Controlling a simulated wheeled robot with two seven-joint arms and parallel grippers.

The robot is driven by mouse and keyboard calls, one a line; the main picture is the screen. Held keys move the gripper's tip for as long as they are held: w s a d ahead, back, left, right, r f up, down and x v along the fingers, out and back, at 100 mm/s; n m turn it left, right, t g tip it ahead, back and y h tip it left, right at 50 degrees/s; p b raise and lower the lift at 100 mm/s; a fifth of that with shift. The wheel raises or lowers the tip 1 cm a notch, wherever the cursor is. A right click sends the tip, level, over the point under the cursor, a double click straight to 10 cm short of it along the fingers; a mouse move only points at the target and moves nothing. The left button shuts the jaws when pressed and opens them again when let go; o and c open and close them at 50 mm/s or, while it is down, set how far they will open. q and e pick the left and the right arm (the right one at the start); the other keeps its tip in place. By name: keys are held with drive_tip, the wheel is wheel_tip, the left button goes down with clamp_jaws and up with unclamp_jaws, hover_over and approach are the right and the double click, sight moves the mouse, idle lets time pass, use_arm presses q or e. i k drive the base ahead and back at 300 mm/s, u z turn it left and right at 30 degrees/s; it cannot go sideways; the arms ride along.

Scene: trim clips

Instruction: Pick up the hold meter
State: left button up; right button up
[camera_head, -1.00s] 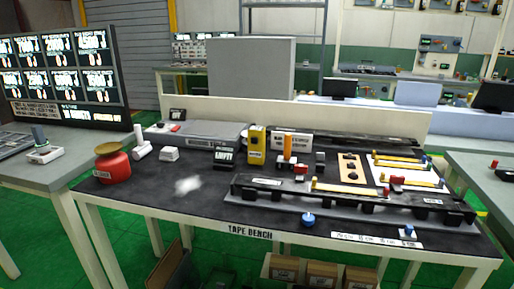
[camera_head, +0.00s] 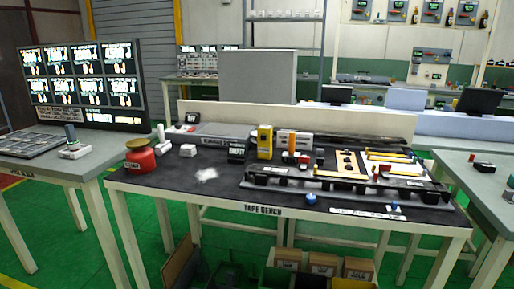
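No label reading "hold meter" can be made out. A yellow upright device (camera_head: 265,142) with a dark face stands towards the back middle of the black-topped tape bench (camera_head: 215,192) and looks most like a meter. A small black block with white lettering (camera_head: 236,153) stands just left of it, and a white panel with an orange part (camera_head: 294,143) stands just right of it. Neither of my grippers shows in the head view.
A red pot with a tan top (camera_head: 140,157) stands at the bench's left end. A long dark rail fixture (camera_head: 340,187) fills the right front. A side table (camera_head: 50,147) with a display board (camera_head: 85,75) stands left. Green floor lies open in front.

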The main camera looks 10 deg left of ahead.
sight(264, 148)
drive_tip(key=u, duration=1.6)
drive_tip(key=i, duration=1.1)
drive_tip(key=z, duration=0.15)
